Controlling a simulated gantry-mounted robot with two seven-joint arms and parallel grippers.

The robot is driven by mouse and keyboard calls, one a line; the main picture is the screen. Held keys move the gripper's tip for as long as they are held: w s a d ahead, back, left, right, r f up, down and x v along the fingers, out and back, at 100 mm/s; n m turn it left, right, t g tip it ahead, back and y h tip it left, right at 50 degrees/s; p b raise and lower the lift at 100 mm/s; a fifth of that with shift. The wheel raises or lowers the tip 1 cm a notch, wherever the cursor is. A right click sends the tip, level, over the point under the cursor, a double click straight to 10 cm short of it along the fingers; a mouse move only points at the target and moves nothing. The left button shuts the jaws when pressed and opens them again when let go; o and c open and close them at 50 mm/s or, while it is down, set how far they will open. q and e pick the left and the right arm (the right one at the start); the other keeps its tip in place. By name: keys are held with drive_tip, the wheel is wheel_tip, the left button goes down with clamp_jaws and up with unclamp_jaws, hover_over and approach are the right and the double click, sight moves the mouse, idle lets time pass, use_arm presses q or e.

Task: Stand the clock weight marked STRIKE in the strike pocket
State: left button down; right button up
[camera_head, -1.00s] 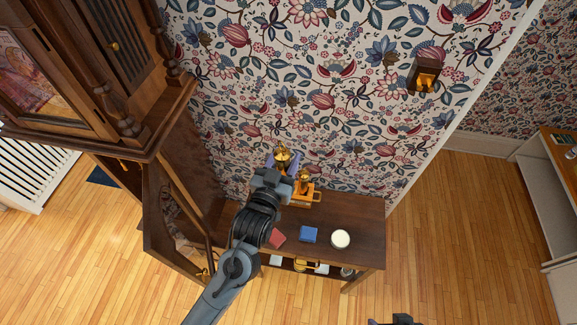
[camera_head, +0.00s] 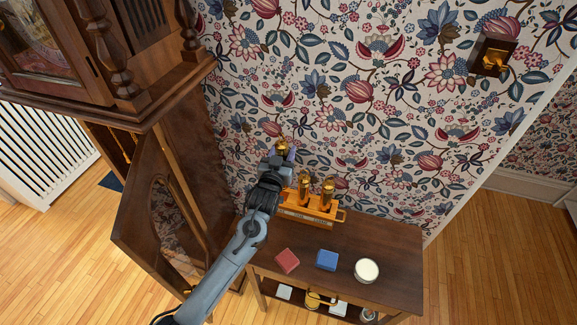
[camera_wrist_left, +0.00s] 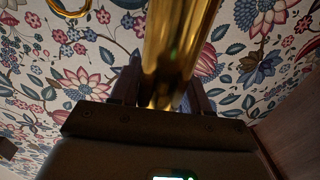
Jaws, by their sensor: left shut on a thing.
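My left gripper (camera_head: 279,158) is shut on a brass clock weight (camera_head: 282,145), whose top shows above the fingers. In the left wrist view the weight is a shiny brass cylinder (camera_wrist_left: 172,55) between the fingers (camera_wrist_left: 160,95); no marking on it can be read. A brass rack (camera_head: 312,216) with small labels along its front stands on the side table just right of the gripper. Two other brass weights, a middle one (camera_head: 303,188) and a right one (camera_head: 327,194), stand upright in it. The arm hides the rack's left end. The labels are too small to read. My right gripper is out of view.
The dark wooden table (camera_head: 385,240) also holds a red block (camera_head: 287,260), a blue block (camera_head: 326,260) and a white round thing (camera_head: 366,270). A tall clock case (camera_head: 150,90) with its door (camera_head: 160,205) open stands at left. Patterned wall rises behind.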

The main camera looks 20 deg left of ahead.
use_arm(q)
drive_tip(key=shift+w+a+f+b, duration=0.1)
drive_tip(key=shift+w+a+b, duration=0.4)
drive_tip(key=shift+w+b, duration=0.15)
drive_tip(key=shift+f+b, duration=1.5)
drive_tip(key=shift+f, duration=1.35)
drive_tip(key=shift+w+p, duration=0.1)
drive_tip(key=shift+p, duration=0.35)
idle(0.6)
